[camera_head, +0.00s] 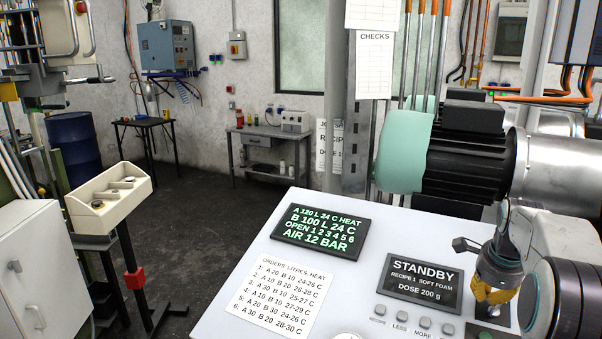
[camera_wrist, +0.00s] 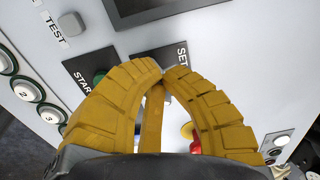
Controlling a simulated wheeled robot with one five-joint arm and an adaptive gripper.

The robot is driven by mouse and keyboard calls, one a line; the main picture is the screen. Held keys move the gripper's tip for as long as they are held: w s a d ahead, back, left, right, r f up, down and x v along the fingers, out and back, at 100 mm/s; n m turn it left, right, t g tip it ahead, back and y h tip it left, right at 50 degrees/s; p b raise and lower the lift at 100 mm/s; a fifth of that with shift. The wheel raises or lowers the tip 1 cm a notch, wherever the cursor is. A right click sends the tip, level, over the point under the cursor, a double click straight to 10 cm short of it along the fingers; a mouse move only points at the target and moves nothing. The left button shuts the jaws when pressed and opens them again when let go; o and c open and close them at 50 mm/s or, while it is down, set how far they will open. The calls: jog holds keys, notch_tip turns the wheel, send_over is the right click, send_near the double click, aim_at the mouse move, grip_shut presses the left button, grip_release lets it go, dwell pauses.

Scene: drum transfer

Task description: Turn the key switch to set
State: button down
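My gripper (camera_head: 492,292) is over the right part of the sloped control panel (camera_head: 235,305). In the wrist view its two yellow fingers (camera_wrist: 163,74) come together at the tips, over a dark label plate (camera_wrist: 168,59) marked SET. No key shows; the fingers cover the spot below the plate, so I cannot tell whether a thin key is between the tips. A yellow strip (camera_wrist: 152,118) shows in the gap between the fingers. The mode screen (camera_head: 420,282) reads STANDBY, recipe 1 soft foam, dose 200 g.
A green button (camera_wrist: 101,76) by the START plate (camera_wrist: 78,72) is left of the fingers. A red knob (camera_wrist: 195,146) is close by the right finger. Several numbered buttons (camera_wrist: 26,91) line the left. A black motor (camera_head: 465,155) stands behind the panel.

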jog(key=shift+s+a+f+b, duration=0.15)
jog(key=shift+s+f+b, duration=0.15)
jog(key=shift+s, duration=0.05)
dwell(0.3)
jog(key=shift+s+a+f, duration=0.15)
jog(key=shift+s, duration=0.35)
jog(key=shift+w, duration=0.1)
jog(key=shift+a, duration=0.45)
jog(key=p+v, duration=0.3)
jog(key=v, duration=0.3)
dwell(0.4)
